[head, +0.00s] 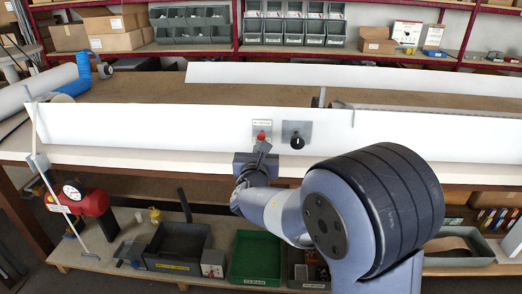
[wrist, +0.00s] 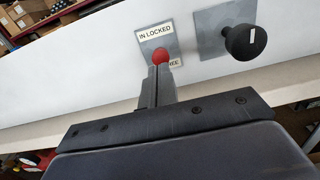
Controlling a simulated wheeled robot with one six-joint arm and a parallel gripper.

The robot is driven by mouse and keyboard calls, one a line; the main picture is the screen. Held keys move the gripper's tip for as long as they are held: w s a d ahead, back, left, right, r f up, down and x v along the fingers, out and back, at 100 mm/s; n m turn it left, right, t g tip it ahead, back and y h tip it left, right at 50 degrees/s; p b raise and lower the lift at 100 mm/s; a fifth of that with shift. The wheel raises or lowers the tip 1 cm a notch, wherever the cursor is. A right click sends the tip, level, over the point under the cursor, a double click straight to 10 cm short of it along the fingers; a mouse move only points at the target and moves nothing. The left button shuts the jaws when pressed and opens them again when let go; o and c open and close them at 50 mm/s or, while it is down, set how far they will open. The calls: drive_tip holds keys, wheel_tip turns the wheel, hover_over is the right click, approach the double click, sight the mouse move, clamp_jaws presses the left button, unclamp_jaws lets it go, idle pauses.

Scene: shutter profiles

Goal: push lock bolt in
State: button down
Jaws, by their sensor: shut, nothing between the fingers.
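The lock bolt has a red round knob (wrist: 160,56) on a grey plate (wrist: 148,37) with a label reading "IN LOCKED" and a partly covered lower label ending in "REE". In the head view the red knob (head: 261,135) shows on the white upright panel (head: 200,124). My gripper (wrist: 160,70) is shut and empty, its fingertips at the red knob, overlapping its lower edge in the wrist view. Whether they touch it I cannot tell. In the head view my gripper (head: 262,147) is just below the knob. How far the bolt stands out is not clear.
A black knob (wrist: 245,41) on a second grey plate sits just right of the bolt and stands out from the panel. A white ledge (head: 120,157) runs below the panel. A green crate (head: 256,258) and grey bins stand on the lower shelf.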

drive_tip(key=s, duration=1.1)
drive_tip(key=shift+a, duration=0.25)
drive_tip(key=shift+w, duration=0.15)
